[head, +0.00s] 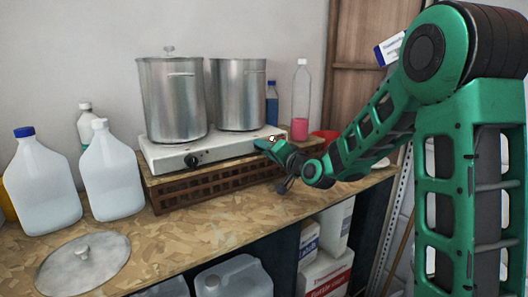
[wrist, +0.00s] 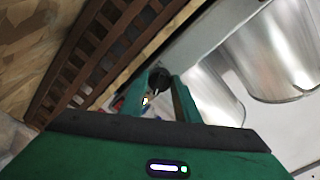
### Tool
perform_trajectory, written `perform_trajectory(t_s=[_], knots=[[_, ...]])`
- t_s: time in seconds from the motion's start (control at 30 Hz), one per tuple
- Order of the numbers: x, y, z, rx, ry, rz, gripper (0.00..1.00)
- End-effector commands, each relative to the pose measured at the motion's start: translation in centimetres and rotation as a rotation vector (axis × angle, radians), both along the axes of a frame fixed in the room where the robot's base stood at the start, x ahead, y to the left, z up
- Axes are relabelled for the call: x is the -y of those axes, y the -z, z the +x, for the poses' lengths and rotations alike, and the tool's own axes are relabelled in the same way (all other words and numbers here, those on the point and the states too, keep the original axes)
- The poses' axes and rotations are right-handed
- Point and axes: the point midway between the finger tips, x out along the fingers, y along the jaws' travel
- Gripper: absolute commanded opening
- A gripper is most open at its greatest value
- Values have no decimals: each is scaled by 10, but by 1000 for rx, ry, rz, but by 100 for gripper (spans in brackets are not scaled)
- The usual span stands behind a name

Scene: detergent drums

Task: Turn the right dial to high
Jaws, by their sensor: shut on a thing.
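A white two-burner hot plate (head: 222,151) stands on a brown slatted crate, with its front panel towards me. The left dial (head: 192,160) is black and free. The right dial is hidden behind my gripper (head: 266,145) in the head view. In the wrist view the black right dial (wrist: 159,77) sits between the two green fingers of my gripper (wrist: 160,92), which is shut on it. The dial's marks cannot be read, so its setting cannot be told.
Two metal pots (head: 172,100) (head: 237,95) stand on the hot plate. The crate (head: 205,186) rests on a chipboard worktop. White jugs (head: 110,175) and a metal lid (head: 83,263) are at the left. Bottles (head: 301,100) and a red bowl stand behind my gripper.

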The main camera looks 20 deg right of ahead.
Motion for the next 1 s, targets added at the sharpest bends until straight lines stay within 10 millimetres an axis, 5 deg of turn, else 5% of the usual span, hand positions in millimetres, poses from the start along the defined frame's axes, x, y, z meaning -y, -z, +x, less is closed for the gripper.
perform_trajectory(t_s=[0.77,0.8,0.87,1.0], knots=[[5,3,0,-38,9,98,6],[5,3,0,-38,9,98,33],[5,3,0,-37,8,98,47],[3,2,0,-36,6,100,47]])
